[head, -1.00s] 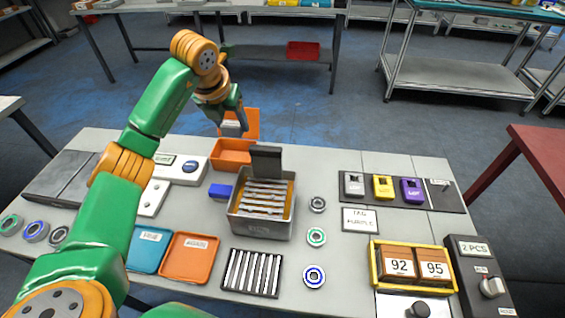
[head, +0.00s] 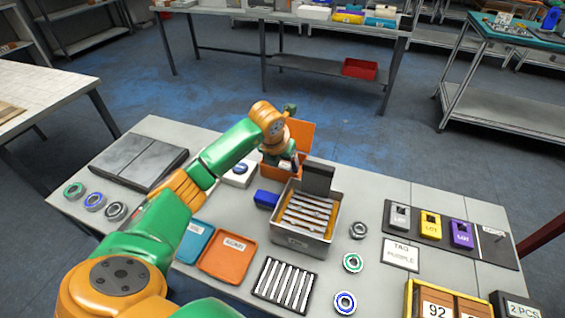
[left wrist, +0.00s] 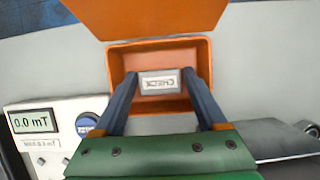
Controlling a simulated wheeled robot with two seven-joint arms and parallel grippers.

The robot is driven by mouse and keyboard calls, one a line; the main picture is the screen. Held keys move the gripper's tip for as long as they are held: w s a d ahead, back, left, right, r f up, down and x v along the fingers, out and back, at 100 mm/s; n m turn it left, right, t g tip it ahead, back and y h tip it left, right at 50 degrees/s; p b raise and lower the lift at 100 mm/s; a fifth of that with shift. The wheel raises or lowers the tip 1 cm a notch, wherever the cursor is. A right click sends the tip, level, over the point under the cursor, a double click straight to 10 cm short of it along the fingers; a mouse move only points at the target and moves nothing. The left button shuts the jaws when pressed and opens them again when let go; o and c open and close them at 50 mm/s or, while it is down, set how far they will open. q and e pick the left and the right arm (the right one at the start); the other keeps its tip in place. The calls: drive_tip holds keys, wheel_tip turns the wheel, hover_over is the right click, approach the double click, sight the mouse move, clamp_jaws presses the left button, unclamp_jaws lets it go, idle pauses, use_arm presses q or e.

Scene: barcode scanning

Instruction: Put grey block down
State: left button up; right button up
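My left gripper (left wrist: 160,80) points down into an orange bin (left wrist: 160,113) in the left wrist view. A light grey block (left wrist: 160,82) with lettering that reads "CHECK" upside down sits between the two fingertips, which border it on both sides. The bin floor lies close behind it; whether the block touches the floor I cannot tell. In the head view my left gripper (head: 285,160) is at the orange bin, behind the metal box, and my wrist hides the block. My right gripper is in neither view.
The bin's orange lid (head: 301,137) stands open. A metal box (head: 308,240) with several bars is just in front, its dark lid (head: 318,178) raised. A meter with a blue knob (left wrist: 88,122) is beside the bin. A blue block (head: 266,199) lies nearby.

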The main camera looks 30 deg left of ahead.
use_arm(q)
drive_tip(key=shift+r, duration=0.1)
drive_tip(key=v, duration=1.2)
drive_tip(key=shift+b, duration=0.3)
drive_tip(key=shift+r, duration=0.1)
